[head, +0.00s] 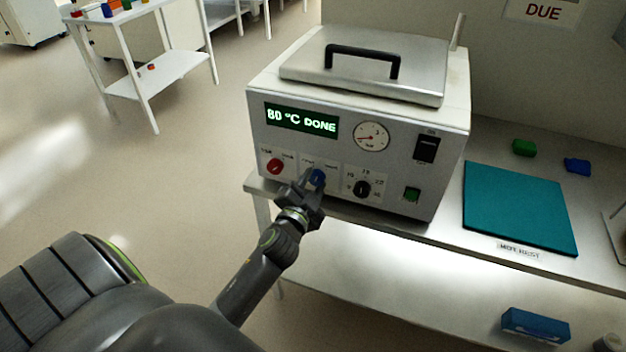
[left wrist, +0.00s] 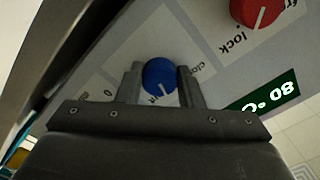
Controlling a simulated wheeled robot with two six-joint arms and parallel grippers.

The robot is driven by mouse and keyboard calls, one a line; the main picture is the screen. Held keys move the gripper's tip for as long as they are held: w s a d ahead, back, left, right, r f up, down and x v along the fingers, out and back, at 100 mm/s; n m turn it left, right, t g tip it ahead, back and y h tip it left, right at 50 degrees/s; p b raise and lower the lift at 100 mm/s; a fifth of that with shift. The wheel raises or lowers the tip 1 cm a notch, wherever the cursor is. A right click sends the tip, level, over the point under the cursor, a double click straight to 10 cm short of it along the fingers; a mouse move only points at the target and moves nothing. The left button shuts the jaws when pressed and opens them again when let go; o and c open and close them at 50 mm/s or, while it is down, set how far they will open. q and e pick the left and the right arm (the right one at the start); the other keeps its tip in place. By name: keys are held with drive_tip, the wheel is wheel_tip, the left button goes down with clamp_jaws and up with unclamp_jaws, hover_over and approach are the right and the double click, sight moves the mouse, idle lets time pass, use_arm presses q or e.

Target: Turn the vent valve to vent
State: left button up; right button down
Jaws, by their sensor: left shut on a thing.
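The vent valve is a round blue knob (head: 317,177) on the front panel of a white box-shaped machine (head: 340,165). My left gripper (head: 308,190) is shut on the blue knob, with one finger on each side of it. The left wrist view shows the knob (left wrist: 160,77) between the two fingers, with a white pointer mark on its face. Parts of the labels around it show, but the fingers hide some of the lettering. My right gripper is in neither view.
A red knob (head: 275,166) is left of the blue one and a black dial (head: 361,188) right of it. The display (head: 301,118) reads "80 °C DONE". A gauge (head: 371,136) sits above. A teal mat (head: 519,208) lies on the bench to the right.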

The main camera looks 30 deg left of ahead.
use_arm(q)
drive_tip(key=m+p, duration=0.1)
drive_tip(key=m, duration=0.4)
drive_tip(key=shift+p, duration=0.3)
drive_tip(key=shift+m, duration=0.4)
drive_tip(key=o, duration=1)
drive_tip(key=shift+c, duration=0.2)
drive_tip(key=b+v, duration=0.1)
drive_tip(key=v, duration=1.6)
drive_tip(key=shift+s, duration=0.25)
drive_tip(key=shift+a+f, duration=0.1)
